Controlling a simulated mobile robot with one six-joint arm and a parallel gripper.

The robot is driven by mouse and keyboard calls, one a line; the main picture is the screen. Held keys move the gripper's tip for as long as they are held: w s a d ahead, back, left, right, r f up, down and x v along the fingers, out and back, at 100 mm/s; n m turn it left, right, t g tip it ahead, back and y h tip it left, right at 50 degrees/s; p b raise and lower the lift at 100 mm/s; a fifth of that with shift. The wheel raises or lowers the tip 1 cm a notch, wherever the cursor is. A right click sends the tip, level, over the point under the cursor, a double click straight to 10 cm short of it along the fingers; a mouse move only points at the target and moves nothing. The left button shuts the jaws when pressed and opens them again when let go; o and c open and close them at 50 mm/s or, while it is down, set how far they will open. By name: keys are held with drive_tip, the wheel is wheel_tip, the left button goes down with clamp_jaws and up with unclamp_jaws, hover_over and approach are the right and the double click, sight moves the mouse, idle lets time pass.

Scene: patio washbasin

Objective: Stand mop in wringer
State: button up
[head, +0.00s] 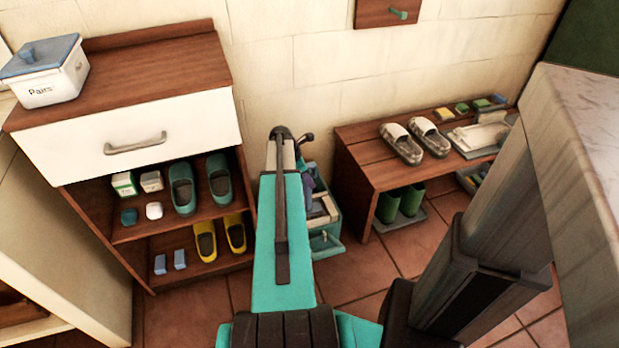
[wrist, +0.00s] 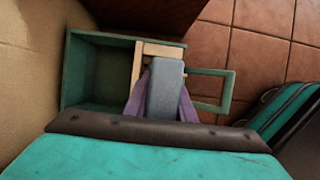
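A teal wringer bucket (head: 328,243) stands on the tiles between the shoe cabinet and the low bench, partly hidden behind my arm. In the wrist view the bucket (wrist: 92,70) is seen from above, with a pale wooden frame (wrist: 158,50) across it. Purple cloth (wrist: 188,108), apparently the mop's, lies at this frame around a grey block (wrist: 166,86). I cannot tell whether the mop is seated. My gripper (wrist: 160,131) seems to be the dark bar low in the wrist view; its fingertips are not visible.
The shoe cabinet (head: 186,60) on the left holds shoes and small boxes; a white lidded box (head: 46,85) sits on top. The bench (head: 355,150) on the right bears slippers (head: 402,143) and a tray, with green boots (head: 400,203) below. Some floor (head: 350,272) is clear in front.

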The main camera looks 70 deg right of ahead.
drive_tip(key=o, duration=0.4)
drive_tip(key=shift+r, duration=0.1)
drive_tip(key=p+v, duration=0.2)
drive_tip(key=v, duration=1.1)
drive_tip(key=shift+a+r, duration=0.15)
drive_tip(key=shift+r, duration=0.15)
